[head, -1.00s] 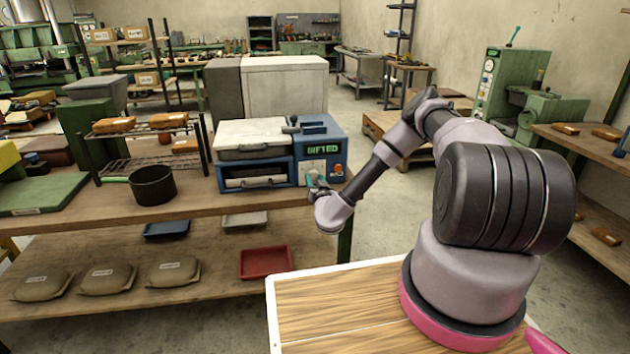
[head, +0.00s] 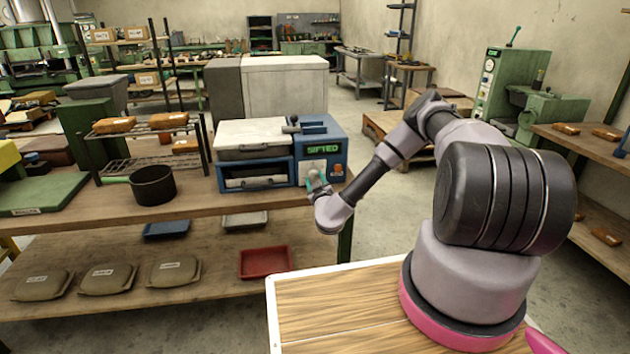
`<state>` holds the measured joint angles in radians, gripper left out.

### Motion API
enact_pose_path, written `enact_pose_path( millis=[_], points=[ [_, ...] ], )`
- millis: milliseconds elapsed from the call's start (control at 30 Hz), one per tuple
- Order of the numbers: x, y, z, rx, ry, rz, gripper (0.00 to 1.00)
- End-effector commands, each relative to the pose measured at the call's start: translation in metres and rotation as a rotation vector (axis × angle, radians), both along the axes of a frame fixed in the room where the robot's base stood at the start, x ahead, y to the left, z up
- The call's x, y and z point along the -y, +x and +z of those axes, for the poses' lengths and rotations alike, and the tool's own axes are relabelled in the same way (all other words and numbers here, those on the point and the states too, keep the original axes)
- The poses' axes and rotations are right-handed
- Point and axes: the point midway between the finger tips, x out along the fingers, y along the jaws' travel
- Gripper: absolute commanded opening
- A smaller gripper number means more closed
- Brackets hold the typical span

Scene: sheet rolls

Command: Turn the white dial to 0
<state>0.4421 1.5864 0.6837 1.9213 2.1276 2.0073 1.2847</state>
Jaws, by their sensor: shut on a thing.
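The blue machine (head: 333,137) stands on the workbench, with a green lit display (head: 323,149) and an orange-red knob (head: 338,169) on its front panel. My gripper (head: 314,180), with teal fingers, is at the panel below the display, left of the orange-red knob. It is shut on the white dial, which is mostly hidden by the fingers. The dial's marks and setting are too small to read.
The machine's white-lidded part (head: 250,133) and drawer (head: 254,183) are to the left. A dark pot (head: 153,186) and a wire rack (head: 150,160) stand further left. A red tray (head: 265,262) lies on the lower shelf. The floor right of the bench is open.

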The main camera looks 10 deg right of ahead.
Motion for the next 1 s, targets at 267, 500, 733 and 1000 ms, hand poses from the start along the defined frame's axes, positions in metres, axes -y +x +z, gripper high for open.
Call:
enact_pose_path(
  millis=[267,500,733,1000],
  points=[
    [-0.0007,0.0001,0.0000,0.001,-0.261,0.000,0.00],
    [-0.0010,0.0000,-0.0004,0.001,-0.489,0.000,0.00],
    [-0.0015,0.0001,-0.0007,0.000,-0.709,0.001,0.00],
    [-0.0019,-0.0002,-0.0014,0.001,-0.965,0.002,0.00]
  ],
)
